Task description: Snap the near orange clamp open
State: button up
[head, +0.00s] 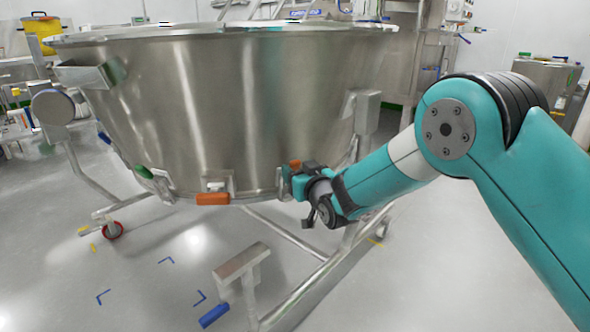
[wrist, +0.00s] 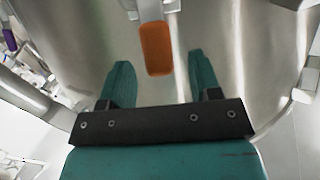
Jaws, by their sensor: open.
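My gripper (head: 293,184) is at the lower right wall of the large steel bowl (head: 235,105), its jaws towards the wall. In the wrist view my gripper (wrist: 158,60) is open, and an orange clamp handle (wrist: 155,40) shows between the two teal fingers, with a gap on each side. In the head view a small orange piece (head: 295,163) shows just above the fingers; the rest of that clamp is mostly hidden by my gripper. Another orange clamp (head: 212,199) sits on the bowl's lower rim, left of my gripper, its handle lying across.
A green-handled clamp (head: 145,172) sits further left on the rim. The bowl's tubular frame (head: 310,290) and a pedal-like bar with a blue end (head: 214,315) stand low in front.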

aim_at(296, 167)
jog(key=shift+b+x, duration=0.3)
jog(key=shift+x, duration=1.6)
jog(key=shift+c, duration=0.2)
